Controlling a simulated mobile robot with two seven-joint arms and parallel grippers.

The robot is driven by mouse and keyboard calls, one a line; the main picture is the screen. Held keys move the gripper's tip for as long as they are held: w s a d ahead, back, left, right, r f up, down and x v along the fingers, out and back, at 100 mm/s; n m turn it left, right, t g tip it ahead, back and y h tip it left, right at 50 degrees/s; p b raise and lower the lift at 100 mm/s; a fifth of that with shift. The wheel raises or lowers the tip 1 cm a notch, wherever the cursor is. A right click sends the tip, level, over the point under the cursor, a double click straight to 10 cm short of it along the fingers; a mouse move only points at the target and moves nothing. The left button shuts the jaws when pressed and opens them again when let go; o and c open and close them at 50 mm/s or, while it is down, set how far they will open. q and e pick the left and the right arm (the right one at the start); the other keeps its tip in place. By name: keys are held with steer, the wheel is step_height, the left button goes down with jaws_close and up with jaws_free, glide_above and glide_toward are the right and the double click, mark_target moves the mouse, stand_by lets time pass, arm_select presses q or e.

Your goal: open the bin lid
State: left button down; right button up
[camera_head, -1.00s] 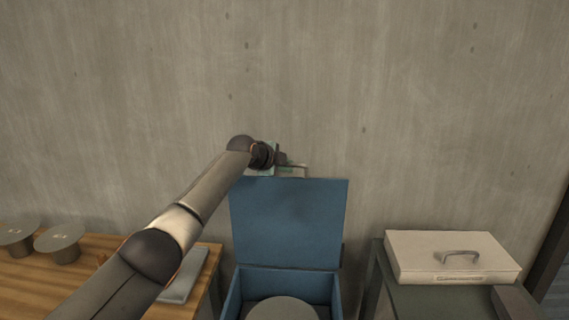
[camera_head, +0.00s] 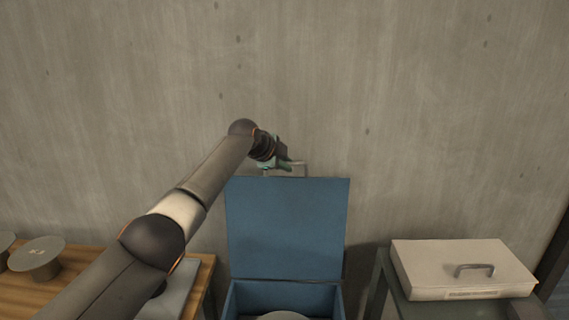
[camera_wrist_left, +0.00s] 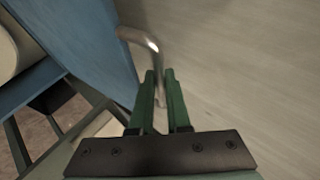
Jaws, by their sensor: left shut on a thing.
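The blue bin (camera_head: 325,296) stands against the wall, and its blue lid (camera_head: 288,230) is swung up and stands about upright. A grey metal handle (camera_head: 297,169) sticks up at the lid's top edge. My left gripper (camera_head: 284,165) is at that handle. In the left wrist view, its green fingers (camera_wrist_left: 160,90) are shut on the handle (camera_wrist_left: 150,45), with the lid (camera_wrist_left: 95,50) to the left. A round grey thing (camera_head: 283,316) shows inside the bin, cut by the picture's edge. My right gripper is not in view.
A wooden table (camera_head: 75,285) at the left bears grey round objects (camera_head: 37,258) and a grey tray (camera_head: 180,290). A pale box with a handle (camera_head: 462,268) sits on a dark stand at the right. The concrete wall is close behind the lid.

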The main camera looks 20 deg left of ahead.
arm_select(q)
steer(key=shift+d+f, duration=0.1)
steer(key=c, duration=0.9)
jaws_free()
steer(key=shift+s, duration=0.1)
steer(key=shift+s+a+r+b, duration=0.25)
steer(key=shift+s+r+b, duration=0.15)
steer(key=shift+s+b, duration=0.15)
steer(key=shift+b+v, duration=1.35)
steer(key=shift+v, duration=4.25)
steer(key=shift+w+d+r, duration=0.1)
steer(key=shift+d+r, duration=0.1)
